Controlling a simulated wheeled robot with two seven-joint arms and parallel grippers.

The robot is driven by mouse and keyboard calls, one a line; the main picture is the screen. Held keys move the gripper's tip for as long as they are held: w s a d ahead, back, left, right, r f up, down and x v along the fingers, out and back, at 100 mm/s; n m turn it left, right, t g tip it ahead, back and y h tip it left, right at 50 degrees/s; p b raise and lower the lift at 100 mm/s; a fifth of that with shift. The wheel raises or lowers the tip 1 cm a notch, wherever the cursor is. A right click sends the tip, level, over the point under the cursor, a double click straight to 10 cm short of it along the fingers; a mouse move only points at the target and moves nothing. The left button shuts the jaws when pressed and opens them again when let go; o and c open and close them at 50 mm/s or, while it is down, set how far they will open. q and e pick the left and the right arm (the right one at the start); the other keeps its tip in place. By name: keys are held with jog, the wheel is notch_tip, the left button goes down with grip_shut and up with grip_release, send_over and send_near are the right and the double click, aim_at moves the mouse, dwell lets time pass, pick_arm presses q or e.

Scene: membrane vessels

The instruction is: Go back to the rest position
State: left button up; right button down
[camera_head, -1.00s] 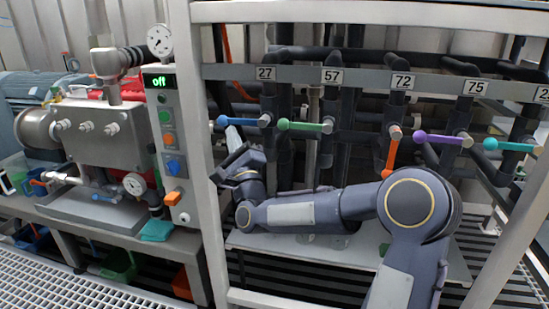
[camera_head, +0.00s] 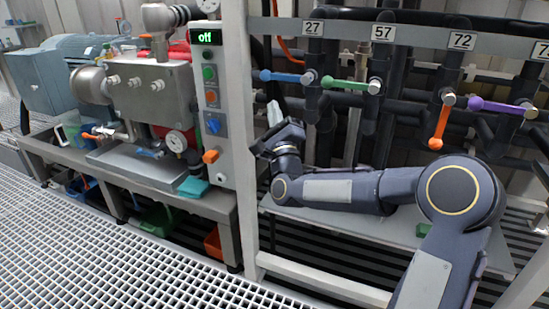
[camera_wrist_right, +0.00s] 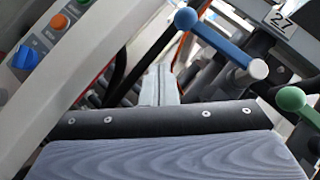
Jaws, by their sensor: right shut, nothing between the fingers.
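My right gripper (camera_head: 274,113) is in front of the pipe rack, just below the blue valve handle under label 27, and points up. Its fingers are together and hold nothing; they also show in the right wrist view (camera_wrist_right: 160,84). The blue handle (camera_head: 281,76) lies level and stands apart from the fingers in the head view; it also shows in the right wrist view (camera_wrist_right: 215,38). My right arm reaches in from the lower right, across the rack's lower shelf. My left gripper is not in view.
The green handle (camera_head: 345,86) and purple handle (camera_head: 496,106) lie level; the orange handle (camera_head: 438,128) hangs down. A pale frame post (camera_head: 236,130) stands left of my gripper. The control box (camera_head: 210,95) reads "off". Grating floor (camera_head: 90,240) is open at lower left.

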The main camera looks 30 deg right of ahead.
jog(key=s+a+f+n+g+y+p, duration=0.25)
jog(key=s+a+f+n+y, duration=0.35)
jog(key=a+n, duration=0.3)
jog(key=s+a+f+n+g+y+p, duration=0.1)
jog(key=s+f+n+g, duration=0.4)
jog(key=s, duration=0.5)
jog(key=s+f+n+g+y, duration=0.25)
jog(key=s+n+g, duration=0.35)
jog(key=s, duration=0.4)
jog(key=s+a+f+n+g+y+p, duration=0.1)
jog(key=s+f+n+g, duration=0.4)
jog(key=s, duration=0.6)
notch_tip(320, 180, up, 39)
jog(key=n+p, duration=0.1)
jog(key=p, duration=3.7)
jog(key=shift+w+n+t, duration=0.2)
jog(key=shift+n+t, duration=0.1)
jog(key=shift+t, duration=0.05)
